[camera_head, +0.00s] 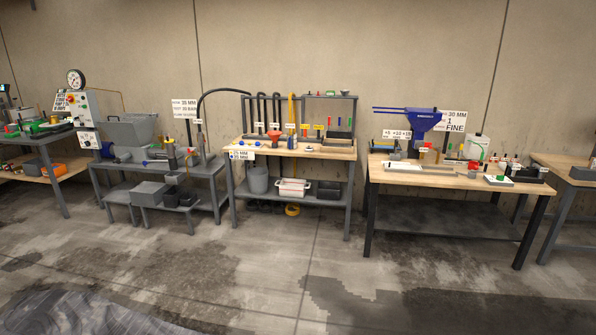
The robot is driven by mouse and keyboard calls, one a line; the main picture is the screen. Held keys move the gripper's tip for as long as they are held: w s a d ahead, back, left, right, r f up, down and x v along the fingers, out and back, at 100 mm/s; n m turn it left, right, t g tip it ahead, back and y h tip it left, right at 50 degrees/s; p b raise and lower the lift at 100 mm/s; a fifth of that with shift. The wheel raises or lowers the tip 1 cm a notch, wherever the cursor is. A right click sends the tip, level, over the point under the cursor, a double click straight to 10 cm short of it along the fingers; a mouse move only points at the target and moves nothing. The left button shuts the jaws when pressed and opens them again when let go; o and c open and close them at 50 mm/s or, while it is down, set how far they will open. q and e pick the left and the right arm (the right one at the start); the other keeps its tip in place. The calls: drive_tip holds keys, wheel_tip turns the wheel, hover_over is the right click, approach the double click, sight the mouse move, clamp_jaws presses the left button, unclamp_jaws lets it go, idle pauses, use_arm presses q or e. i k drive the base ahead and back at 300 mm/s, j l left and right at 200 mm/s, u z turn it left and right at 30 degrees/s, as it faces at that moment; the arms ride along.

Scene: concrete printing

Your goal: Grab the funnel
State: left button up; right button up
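No gripper of mine is in view. The funnel cannot be picked out for certain at this distance. A small orange-red, bowl- or funnel-like piece (274,135) stands on the middle wooden-topped bench (320,152). A small reddish and green piece (345,93) sits on top of the rack behind that bench; its shape is too small to tell. A large blue hopper (424,119), funnel-shaped, stands on the right bench (455,181). A grey hopper (133,132) stands on the left metal bench (215,170).
Benches line the back wall, with gaps between them. Grey bins (149,193) stand low before the left bench. A grey bucket (258,180) and a white tray (294,188) sit on the middle bench's lower shelf. The stained concrete floor (270,270) ahead is mostly clear; a dark, rumpled surface (75,313) lies lower left.

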sight(275, 140)
drive_tip(key=i+l, duration=0.1)
drive_tip(key=i, duration=4.75)
drive_tip(key=i+l+u, duration=0.15)
drive_tip(key=i+u, duration=0.2)
drive_tip(key=i, duration=0.7)
